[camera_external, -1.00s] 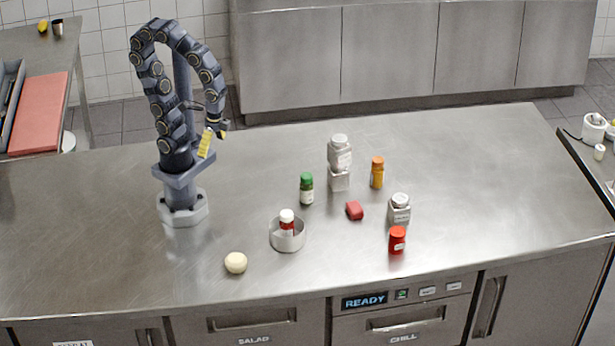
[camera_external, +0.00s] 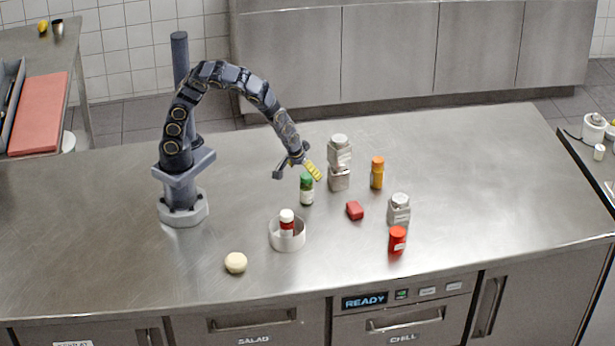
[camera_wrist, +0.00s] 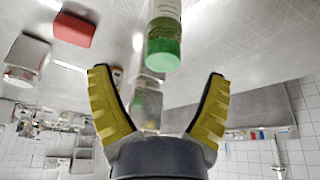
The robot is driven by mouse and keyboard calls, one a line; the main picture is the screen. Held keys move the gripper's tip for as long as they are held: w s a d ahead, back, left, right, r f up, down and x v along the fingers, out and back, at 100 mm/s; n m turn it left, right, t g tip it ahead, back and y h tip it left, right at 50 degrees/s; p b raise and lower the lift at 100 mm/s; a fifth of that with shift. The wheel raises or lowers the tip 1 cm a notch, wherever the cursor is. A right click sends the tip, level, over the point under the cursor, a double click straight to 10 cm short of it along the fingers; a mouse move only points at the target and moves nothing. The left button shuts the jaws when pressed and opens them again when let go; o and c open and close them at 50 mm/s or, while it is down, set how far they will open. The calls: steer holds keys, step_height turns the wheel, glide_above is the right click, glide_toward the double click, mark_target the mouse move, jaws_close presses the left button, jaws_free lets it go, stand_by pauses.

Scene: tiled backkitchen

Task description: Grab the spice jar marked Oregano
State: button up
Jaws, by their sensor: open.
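A green-capped jar (camera_external: 306,193) with green contents and a pale label stands upright on the steel counter (camera_external: 200,280). Its label is too small to read, so I cannot confirm Oregano. My gripper (camera_external: 298,178) is open and empty, right by the jar's cap. In the wrist view, the jar (camera_wrist: 164,35) appears upside down, its green cap ahead of and between the spread yellow fingers (camera_wrist: 160,76). I see no finger closed on it. Other jars are an orange one (camera_external: 377,173), a red one (camera_external: 397,241) and a white-capped red one (camera_external: 287,224) inside a round bowl (camera_external: 289,243).
A white-lidded container (camera_external: 340,150) sits atop a metallic block (camera_external: 339,179) just right of my gripper. A red block (camera_external: 354,211) and a grey white-lidded container (camera_external: 399,212) stand farther right. A pale ball (camera_external: 235,263) lies at the front. The counter's right side is clear.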

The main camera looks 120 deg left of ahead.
mark_target(308, 183)
steer(key=shift+s+d+x, duration=0.1)
steer(key=shift+d+x, duration=0.05)
steer(key=shift+x, duration=0.75)
steer(key=shift+s+d+x, duration=0.1)
steer(key=shift+x, duration=0.8)
steer(key=shift+s+d+x, duration=0.1)
steer(key=shift+d+x, duration=0.05)
steer(key=shift+x, duration=0.75)
steer(key=shift+a+f, duration=0.25)
steer(key=shift+f, duration=0.35)
steer(key=shift+w, duration=0.1)
steer(key=c, duration=1.2)
